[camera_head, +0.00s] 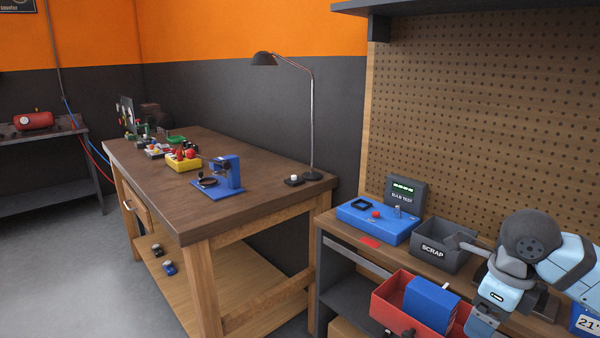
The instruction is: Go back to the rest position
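My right arm (562,262) comes in from the right edge, in front of the right-hand bench. It bends at a large dark grey joint and runs down to the bottom edge. Its gripper is not visible; the last light blue link shown is cut off by the bottom of the picture, just right of the red drawer or bin (392,302). My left arm and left gripper are not in view. No object can be seen held.
A wooden table (165,190) holds a blue fixture (226,176), a yellow box (184,161) and a lamp (312,125). Grey floor at left is clear.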

